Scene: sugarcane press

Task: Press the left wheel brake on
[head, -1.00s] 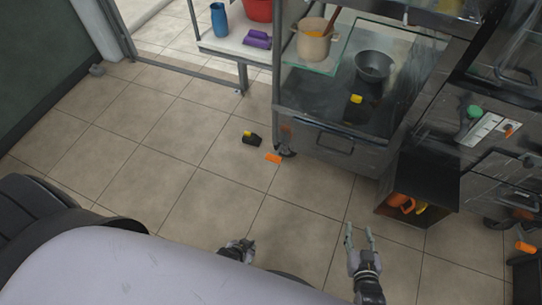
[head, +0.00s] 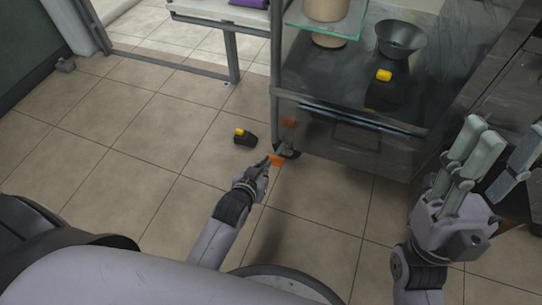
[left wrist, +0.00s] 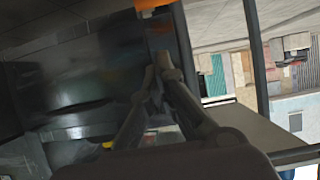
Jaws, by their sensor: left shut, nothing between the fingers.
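The orange brake pedal (head: 277,160) sticks out from the left caster wheel (head: 288,150) at the lower left corner of the metal cart. My left gripper (head: 266,166) is shut and empty, with its fingertips right at the pedal in the head view. I cannot tell whether they touch it. In the left wrist view, the closed fingertips (left wrist: 163,66) point up the picture and an orange piece (left wrist: 152,4) shows at the top edge above them. My right gripper (head: 495,150) is raised at the right of the head view, fingers apart and empty.
The metal cart (head: 345,150) stands above the pedal, with a dark bowl (head: 400,40) and a yellow-topped item (head: 384,76) on it. A black and yellow object (head: 245,138) lies on the floor left of the caster. The tiled floor (head: 150,150) to the left is clear.

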